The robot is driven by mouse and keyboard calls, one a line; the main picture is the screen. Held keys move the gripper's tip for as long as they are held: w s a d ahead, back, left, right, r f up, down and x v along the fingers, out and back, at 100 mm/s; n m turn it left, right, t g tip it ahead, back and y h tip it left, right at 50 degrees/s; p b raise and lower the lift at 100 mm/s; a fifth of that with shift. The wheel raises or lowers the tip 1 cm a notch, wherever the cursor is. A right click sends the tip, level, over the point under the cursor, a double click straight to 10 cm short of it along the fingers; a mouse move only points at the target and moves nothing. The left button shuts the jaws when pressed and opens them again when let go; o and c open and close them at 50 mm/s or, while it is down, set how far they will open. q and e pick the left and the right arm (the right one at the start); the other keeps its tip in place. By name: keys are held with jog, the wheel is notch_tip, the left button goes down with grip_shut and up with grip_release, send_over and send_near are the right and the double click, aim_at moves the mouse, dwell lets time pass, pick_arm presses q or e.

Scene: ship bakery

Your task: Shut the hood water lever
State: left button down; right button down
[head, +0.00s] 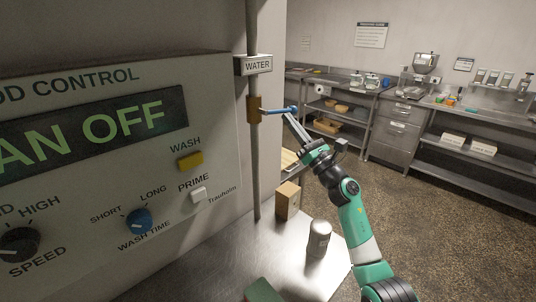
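The hood water lever (277,110) is a blue handle on a brass valve body (253,109), set on a vertical grey pipe under a WATER sign (258,65). The lever points out to the right, roughly level, across the pipe. My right gripper (288,116) reaches up from the lower right, with its fingertips at the lever's outer end. The fingers overlap the lever there, so I cannot tell whether they touch it or are closed around it. My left gripper is not in view.
The hood control panel (110,155), with its display reading "AN OFF", knobs and buttons, fills the left. A brown box (287,201) and a white-topped canister (319,238) stand on the metal counter (235,270) below. Shelves and steel tables line the back wall.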

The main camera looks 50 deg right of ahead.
jog(key=shift+d+r+h, duration=0.1)
jog(key=shift+r+h, duration=0.2)
jog(key=shift+r, duration=0.05)
dwell(0.5)
jog(key=w+f+b+v, duration=0.1)
jog(key=f+v, duration=0.1)
jog(key=v, duration=1.1)
jog(key=shift+w+d, duration=0.2)
jog(key=shift+w, duration=0.05)
